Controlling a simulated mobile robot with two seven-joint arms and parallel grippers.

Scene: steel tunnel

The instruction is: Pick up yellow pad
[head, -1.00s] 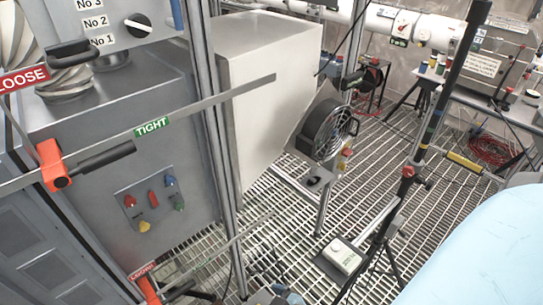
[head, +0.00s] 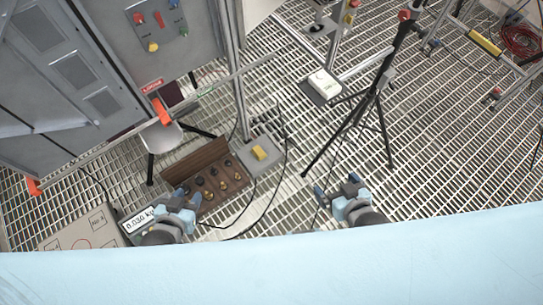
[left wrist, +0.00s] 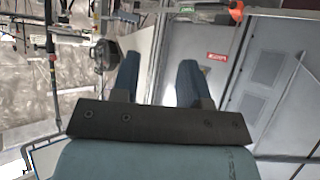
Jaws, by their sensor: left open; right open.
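A small yellow pad (head: 260,152) sits on a grey plate (head: 252,165) on the grating floor, right of a wooden box with several dark and brass weights. My left gripper (head: 187,198) is open at the lower left, in front of the wooden box and left of the pad. In the left wrist view its two blue fingers (left wrist: 157,78) stand apart with nothing between them. My right gripper (head: 336,188) is open and empty, to the right of and nearer than the pad. Both grippers are apart from the pad.
The wooden weight box (head: 209,172) and a scale display (head: 139,219) lie near my left gripper. A black tripod (head: 372,100) stands at right, beside a white device (head: 324,83). Cables cross the floor near the plate. A grey cabinet (head: 60,75) fills the upper left.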

